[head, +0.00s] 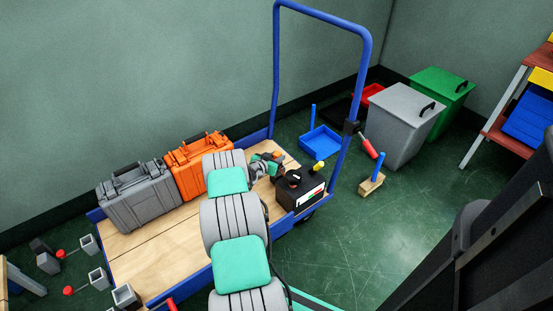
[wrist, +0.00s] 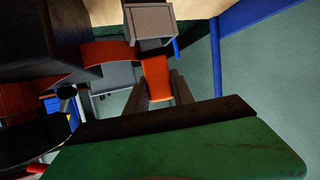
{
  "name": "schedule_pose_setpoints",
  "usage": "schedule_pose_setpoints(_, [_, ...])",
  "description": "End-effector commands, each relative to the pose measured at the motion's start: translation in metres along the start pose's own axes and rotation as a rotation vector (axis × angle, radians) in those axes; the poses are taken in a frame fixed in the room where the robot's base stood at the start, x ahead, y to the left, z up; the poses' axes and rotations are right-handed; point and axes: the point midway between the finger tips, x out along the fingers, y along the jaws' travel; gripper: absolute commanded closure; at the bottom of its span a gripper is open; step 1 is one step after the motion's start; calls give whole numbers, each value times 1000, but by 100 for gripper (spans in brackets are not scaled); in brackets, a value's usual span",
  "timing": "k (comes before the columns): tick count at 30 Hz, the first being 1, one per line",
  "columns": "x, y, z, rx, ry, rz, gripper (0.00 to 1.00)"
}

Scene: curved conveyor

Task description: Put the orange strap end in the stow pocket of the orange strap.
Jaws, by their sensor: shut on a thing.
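In the wrist view my gripper (wrist: 159,92) is shut on the orange strap end (wrist: 157,72), a short flat orange piece between the two fingers. A grey box-like piece (wrist: 150,22), which looks like the stow pocket, stands just beyond the strap end. I cannot tell whether they touch. A curved orange strap band (wrist: 108,52) runs to the left of it, partly behind a dark block. In the head view my gripper (head: 277,170) is small and beside the black box (head: 302,192) on the cart; my arm hides part of this area.
The blue-framed cart (head: 140,262) carries a grey case (head: 140,197) and an orange case (head: 196,160). Its tall blue handle (head: 345,150) rises beyond the black box. A blue tray (head: 321,142) and grey bin (head: 400,125) stand behind.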

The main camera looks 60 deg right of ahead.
Motion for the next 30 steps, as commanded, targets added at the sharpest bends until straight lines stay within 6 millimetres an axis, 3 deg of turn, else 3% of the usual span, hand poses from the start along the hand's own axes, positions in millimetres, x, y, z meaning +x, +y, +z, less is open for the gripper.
schedule_pose_setpoints(3, [2,0,4,0,1,0,100])
schedule_pose_setpoints(4, [1,0,3,0,0,0,70])
schedule_pose_setpoints(11, [1,0,3,0,0,0,51])
schedule_pose_setpoints(22, [-5,-1,-3,-2,-1,-1,49])
schedule_pose_setpoints(30, [-72,-2,-4,-6,-1,-4,49])
